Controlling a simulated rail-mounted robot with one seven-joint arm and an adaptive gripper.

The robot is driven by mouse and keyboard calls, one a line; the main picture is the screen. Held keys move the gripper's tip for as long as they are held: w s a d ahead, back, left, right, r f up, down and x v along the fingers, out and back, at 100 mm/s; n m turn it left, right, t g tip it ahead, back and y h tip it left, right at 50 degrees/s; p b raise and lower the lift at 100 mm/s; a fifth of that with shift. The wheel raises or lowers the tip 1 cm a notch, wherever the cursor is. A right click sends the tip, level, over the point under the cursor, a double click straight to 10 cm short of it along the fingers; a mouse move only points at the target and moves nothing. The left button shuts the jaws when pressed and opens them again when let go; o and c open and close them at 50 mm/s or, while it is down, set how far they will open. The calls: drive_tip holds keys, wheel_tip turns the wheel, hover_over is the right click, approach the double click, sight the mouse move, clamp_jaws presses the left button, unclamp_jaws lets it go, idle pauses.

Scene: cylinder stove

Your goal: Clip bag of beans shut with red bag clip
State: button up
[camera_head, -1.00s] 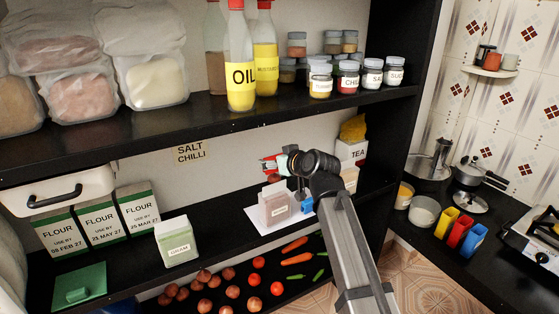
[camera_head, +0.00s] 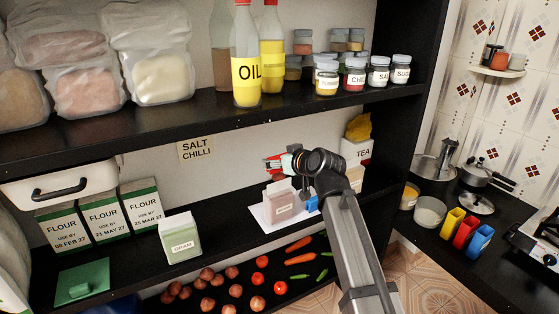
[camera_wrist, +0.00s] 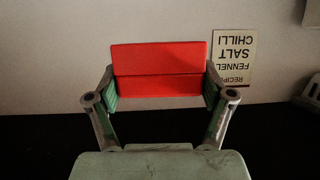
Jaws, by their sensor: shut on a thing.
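My gripper (camera_wrist: 159,82) is shut on the red bag clip (camera_wrist: 158,58), gripping it by its two ends in the wrist view. In the head view my gripper (camera_head: 276,164) is over the middle shelf, pointing left, just above and slightly left of a pale pinkish bag. This bag (camera_head: 281,203) stands upright on a white sheet; its label is too small to read, so I cannot confirm it is the beans. The clip appears apart from the bag. The bag does not show in the wrist view.
The upper shelf (camera_head: 130,126) overhangs the gripper. A blue item (camera_head: 312,204) lies right of the bag, and a TEA box (camera_head: 356,153) stands behind the arm. A GRAM bag (camera_head: 180,238) stands at left, with clear shelf between. Vegetables lie below.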

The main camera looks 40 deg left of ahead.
sight(280, 182)
drive_tip(key=shift+f+b, duration=2.25)
drive_tip(key=shift+f, duration=0.8)
drive_tip(key=shift+f+b, duration=0.35)
drive_tip(key=shift+b, duration=0.05)
drive_tip(key=o, duration=0.8)
drive_tip(key=shift+s+d, duration=0.1)
